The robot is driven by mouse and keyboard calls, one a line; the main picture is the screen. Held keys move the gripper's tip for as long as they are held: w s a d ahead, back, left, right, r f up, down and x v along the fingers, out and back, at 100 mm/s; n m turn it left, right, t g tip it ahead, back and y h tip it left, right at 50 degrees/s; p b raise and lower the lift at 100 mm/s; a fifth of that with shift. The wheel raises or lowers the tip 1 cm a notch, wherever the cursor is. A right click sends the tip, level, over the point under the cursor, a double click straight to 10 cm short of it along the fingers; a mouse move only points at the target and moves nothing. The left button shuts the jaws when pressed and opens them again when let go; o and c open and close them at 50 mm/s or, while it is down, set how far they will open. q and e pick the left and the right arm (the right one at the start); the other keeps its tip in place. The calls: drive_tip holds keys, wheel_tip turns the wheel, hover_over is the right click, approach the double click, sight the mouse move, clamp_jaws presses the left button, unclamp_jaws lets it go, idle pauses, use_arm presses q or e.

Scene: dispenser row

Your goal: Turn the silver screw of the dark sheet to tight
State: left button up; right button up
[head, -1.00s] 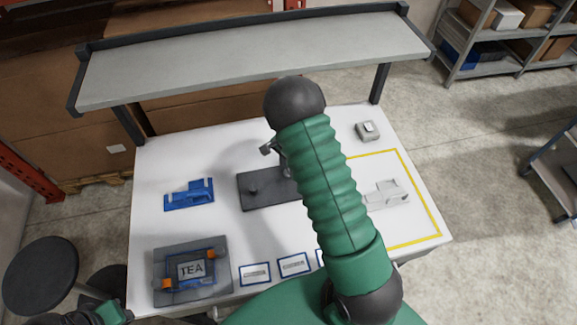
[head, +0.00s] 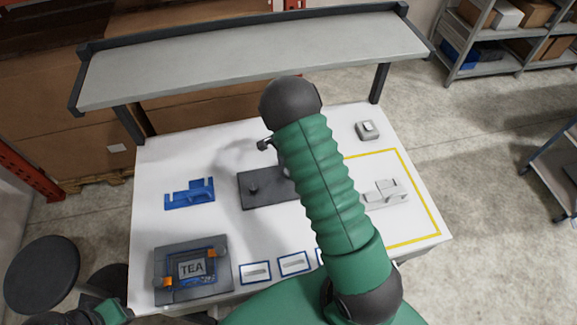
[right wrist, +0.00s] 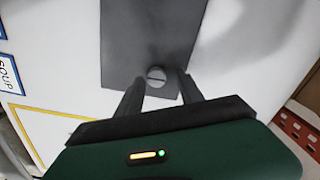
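The dark sheet (head: 262,192) lies flat on the white table, partly hidden behind my right arm in the head view. My right gripper (right wrist: 160,80) is open, one finger on each side of the screw, with gaps visible. In the head view the screw is hidden. My left gripper is not in view.
A blue bracket (head: 190,193) lies left of the sheet. A grey tray (head: 160,290) with a TEA plate stands front left. A light grey fixture (head: 385,193) lies inside a yellow outline. A small grey box (head: 367,130) is behind it. A raised shelf (head: 250,60) spans the back.

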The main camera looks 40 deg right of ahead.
drive_tip(key=shift+s+a+f, duration=0.1)
drive_tip(key=shift+r, duration=0.4)
wheel_tip(320, 180, up, 16)
drive_tip(key=shift+f+b, duration=0.1)
drive_tip(key=shift+b, duration=0.95)
